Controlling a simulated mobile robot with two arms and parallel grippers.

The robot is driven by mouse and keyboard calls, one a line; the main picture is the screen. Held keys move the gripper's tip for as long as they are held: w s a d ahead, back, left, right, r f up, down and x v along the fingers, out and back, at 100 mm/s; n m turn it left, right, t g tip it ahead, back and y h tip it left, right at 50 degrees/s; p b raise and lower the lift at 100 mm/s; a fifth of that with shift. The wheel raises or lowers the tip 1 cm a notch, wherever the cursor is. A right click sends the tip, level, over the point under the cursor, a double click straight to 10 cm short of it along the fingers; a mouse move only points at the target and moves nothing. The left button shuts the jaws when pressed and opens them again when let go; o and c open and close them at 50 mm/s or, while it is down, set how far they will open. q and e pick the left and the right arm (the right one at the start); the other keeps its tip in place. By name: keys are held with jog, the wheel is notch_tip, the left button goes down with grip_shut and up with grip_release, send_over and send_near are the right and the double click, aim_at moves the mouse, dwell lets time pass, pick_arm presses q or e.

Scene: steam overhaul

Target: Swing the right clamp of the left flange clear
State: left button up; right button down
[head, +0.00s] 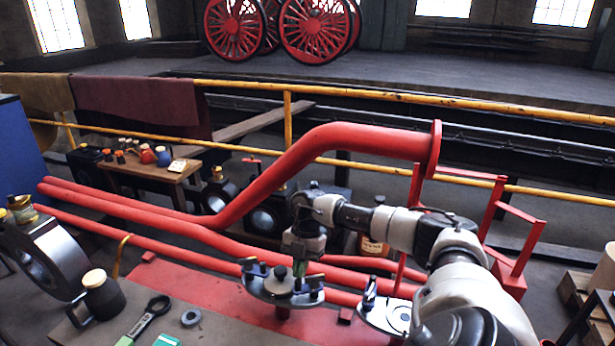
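The left flange (270,292) is a round grey metal disc on a red pipe stub, with a dark knob in its middle. Its left clamp (251,268) stands upright at the left of the disc. Its right clamp (316,286) is at the right side, dark with a bluish part. My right gripper (299,268) points down over the right half of this flange, just left of the right clamp. Its fingertips are small and partly merged with the clamp parts, so its opening and any contact are unclear. My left gripper is not in view.
The right flange (399,318) with its own upright clamp (369,293) lies under my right arm. Red pipes (140,212) run behind the flanges. A kettle-like dark can (100,296), a spanner (150,315) and a ring (190,317) are on the bench at left.

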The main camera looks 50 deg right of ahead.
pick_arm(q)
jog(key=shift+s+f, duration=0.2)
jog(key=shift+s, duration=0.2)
pick_arm(e)
jog(key=shift+s+a+f, duration=0.15)
jog(key=shift+a+f, duration=0.1)
jog(key=shift+f, duration=0.05)
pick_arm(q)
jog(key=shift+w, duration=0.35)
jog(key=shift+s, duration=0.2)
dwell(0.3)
